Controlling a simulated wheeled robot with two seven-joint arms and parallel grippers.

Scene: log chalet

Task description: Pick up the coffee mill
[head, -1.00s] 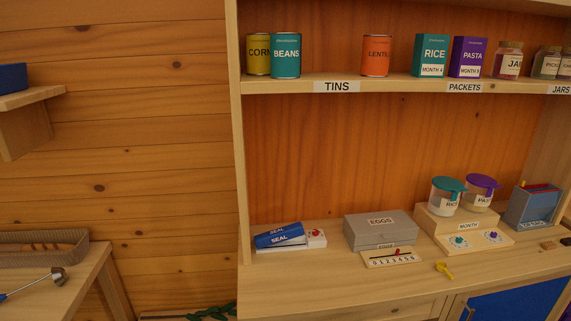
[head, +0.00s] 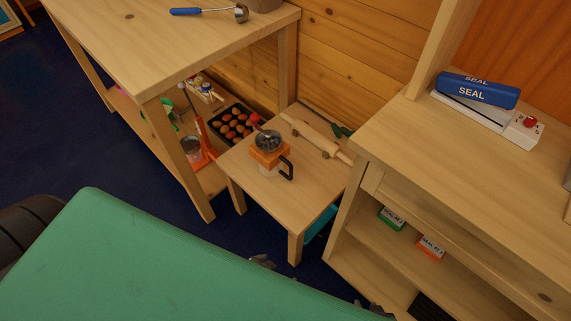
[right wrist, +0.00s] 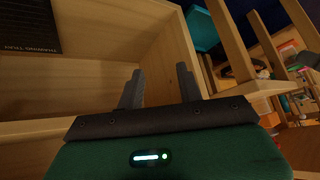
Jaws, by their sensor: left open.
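The coffee mill (head: 266,158) stands upright on a low wooden stool (head: 255,188) in the head view. It has an orange collar, a dark round top with a red-knobbed crank, a pale lower body and a black handle on its right side. My left gripper (head: 266,263) shows only as small grey tips past the green edge of my body, below the stool and apart from the mill. It is open. My right gripper (right wrist: 159,87) is open and empty in the right wrist view; only a bit of it shows low in the head view (head: 374,309). The mill is not clear in the right wrist view.
A rolling pin (head: 318,137) lies behind the mill on the stool. A table (head: 165,45) with a ladle stands left, an egg tray (head: 234,122) on its lower shelf. A cabinet (head: 440,165) with small boxes inside stands close right. The stool's front is bare.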

